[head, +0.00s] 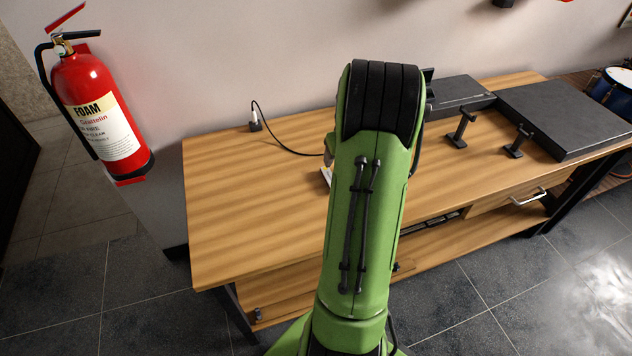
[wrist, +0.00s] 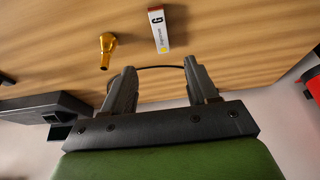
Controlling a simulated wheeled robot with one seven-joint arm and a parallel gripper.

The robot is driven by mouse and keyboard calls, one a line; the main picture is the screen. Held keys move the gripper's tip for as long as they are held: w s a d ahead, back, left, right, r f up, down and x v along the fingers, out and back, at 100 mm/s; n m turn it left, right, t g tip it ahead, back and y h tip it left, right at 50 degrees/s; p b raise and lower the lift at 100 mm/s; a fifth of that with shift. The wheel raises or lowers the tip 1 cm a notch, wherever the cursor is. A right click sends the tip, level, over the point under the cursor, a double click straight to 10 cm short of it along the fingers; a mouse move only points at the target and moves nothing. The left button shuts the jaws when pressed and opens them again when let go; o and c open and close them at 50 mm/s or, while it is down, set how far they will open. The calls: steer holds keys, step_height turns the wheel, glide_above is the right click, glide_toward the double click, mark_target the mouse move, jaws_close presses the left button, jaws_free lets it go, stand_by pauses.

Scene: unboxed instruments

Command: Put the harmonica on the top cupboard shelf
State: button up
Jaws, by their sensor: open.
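A small flat block with a white face, a dark letter and a reddish edge, which looks like the harmonica (wrist: 159,31), lies on the wooden table top in the wrist view. My gripper (wrist: 158,66) is open and empty, and the block lies beyond its fingertips, roughly in line with the gap, not touching. In the head view my green arm hides the gripper and most of this spot; a small white and yellow bit shows beside the arm. I cannot make out a cupboard shelf in either view.
A gold mouthpiece-like piece (wrist: 106,49) lies near the left finger. A black cable (head: 275,141) crosses the wooden table (head: 240,210). Dark cases (head: 565,118) and small black stands (head: 461,130) occupy its right side. A fire extinguisher (head: 98,115) hangs left.

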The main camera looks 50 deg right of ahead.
mark_target(326, 173)
steer(key=b+x, duration=0.3)
steer(key=x, duration=1.1)
steer(key=shift+a, duration=0.1)
jaws_close()
